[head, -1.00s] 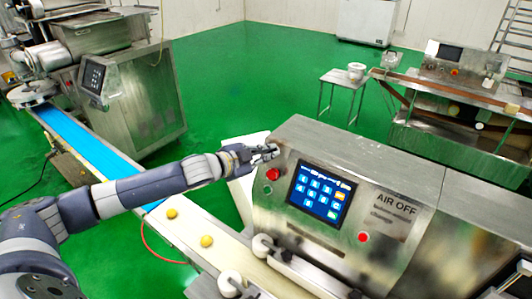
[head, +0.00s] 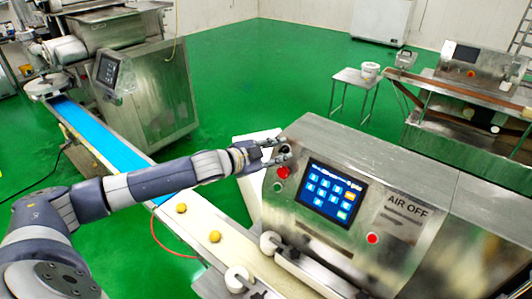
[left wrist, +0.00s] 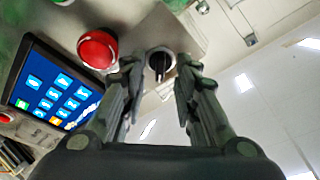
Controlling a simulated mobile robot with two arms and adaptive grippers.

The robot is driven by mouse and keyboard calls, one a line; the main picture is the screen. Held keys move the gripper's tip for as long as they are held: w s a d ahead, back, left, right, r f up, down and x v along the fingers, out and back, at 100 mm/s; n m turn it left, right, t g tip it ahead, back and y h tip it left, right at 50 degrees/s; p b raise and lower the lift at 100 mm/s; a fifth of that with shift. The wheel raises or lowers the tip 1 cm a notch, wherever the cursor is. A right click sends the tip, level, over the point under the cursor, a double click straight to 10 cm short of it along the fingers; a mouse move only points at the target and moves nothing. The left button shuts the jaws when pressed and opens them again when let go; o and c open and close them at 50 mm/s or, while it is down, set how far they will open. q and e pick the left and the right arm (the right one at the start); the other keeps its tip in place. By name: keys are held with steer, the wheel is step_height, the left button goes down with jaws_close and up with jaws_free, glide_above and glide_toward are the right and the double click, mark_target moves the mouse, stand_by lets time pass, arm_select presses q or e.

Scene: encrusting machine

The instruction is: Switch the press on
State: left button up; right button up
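The press (head: 330,132) is a steel housing with a blue touch screen (head: 331,192) on its sloped front. A black rotary knob (head: 287,150) sits at the panel's upper left, above a red button (head: 283,172). In the left wrist view the knob (left wrist: 160,62) shows its ridge nearly upright in the picture, with the red button (left wrist: 97,49) to its left. My left gripper (head: 277,149) is open, its fingers apart on either side of the knob; I cannot tell whether they touch it. My right gripper is out of view.
A second red button (head: 372,239) and an "AIR OFF" label (head: 407,207) are on the panel's right. A pale belt (head: 195,222) with yellow dough balls (head: 214,236) runs below my left arm. A blue conveyor (head: 100,137) leads to another machine (head: 150,95).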

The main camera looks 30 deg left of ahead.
arm_select(q)
steer(key=v, duration=1.1)
steer(key=shift+s, duration=0.25)
stand_by(0.5)
steer(key=shift+r, duration=0.15)
steer(key=shift+s, duration=0.1)
stand_by(0.6)
